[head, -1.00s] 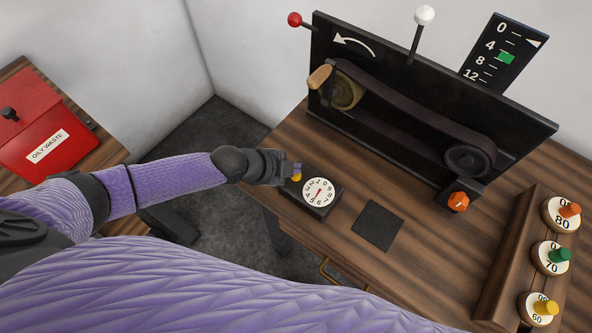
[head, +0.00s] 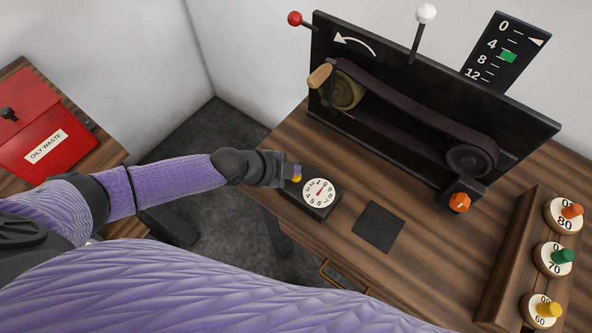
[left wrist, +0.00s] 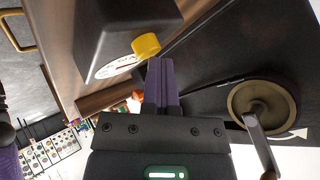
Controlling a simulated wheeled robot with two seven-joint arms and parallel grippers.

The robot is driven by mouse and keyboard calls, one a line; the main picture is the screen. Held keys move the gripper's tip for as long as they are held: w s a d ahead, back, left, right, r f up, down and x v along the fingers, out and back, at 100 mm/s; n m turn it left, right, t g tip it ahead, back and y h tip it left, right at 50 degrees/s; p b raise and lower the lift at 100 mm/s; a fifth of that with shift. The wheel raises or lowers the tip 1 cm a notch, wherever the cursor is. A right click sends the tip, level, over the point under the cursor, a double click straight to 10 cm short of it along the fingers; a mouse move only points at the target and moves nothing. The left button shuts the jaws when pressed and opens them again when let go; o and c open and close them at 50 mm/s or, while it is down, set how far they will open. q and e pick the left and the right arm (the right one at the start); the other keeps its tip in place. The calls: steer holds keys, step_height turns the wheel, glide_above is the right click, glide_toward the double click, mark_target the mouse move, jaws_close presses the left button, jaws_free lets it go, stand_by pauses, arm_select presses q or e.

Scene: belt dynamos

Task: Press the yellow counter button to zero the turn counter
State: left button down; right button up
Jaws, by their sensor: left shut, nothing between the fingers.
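The turn counter (head: 327,207) is a dark box with a white round dial (head: 319,192) and a red needle, near the table's front edge. Its yellow button (head: 297,179) is on the left side of the box, partly hidden by my gripper. In the left wrist view the yellow button (left wrist: 146,46) sits right at the fingertips. My left gripper (head: 293,171) is shut and empty, its purple fingers (left wrist: 160,72) at the button. I cannot tell whether they touch it. My right gripper is not in view.
Behind the counter stands a black panel (head: 400,140) with a belt, two pulleys and a wooden crank handle (head: 320,75). A dark square pad (head: 378,227) lies right of the counter. A rack (head: 500,275) with three numbered knobbed discs is at the right. A red bin (head: 35,120) stands left.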

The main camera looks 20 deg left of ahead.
arm_select(q)
steer(key=shift+r+p, duration=0.65)
steer(key=shift+r, duration=0.2)
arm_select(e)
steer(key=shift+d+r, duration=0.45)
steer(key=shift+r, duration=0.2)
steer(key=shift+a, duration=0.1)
arm_select(q)
step_height(320, 180, up, 4)
steer(key=p, duration=0.3)
steer(key=shift+r+p, duration=0.55)
steer(key=shift+p, duration=0.15)
steer(key=shift+f, duration=0.1)
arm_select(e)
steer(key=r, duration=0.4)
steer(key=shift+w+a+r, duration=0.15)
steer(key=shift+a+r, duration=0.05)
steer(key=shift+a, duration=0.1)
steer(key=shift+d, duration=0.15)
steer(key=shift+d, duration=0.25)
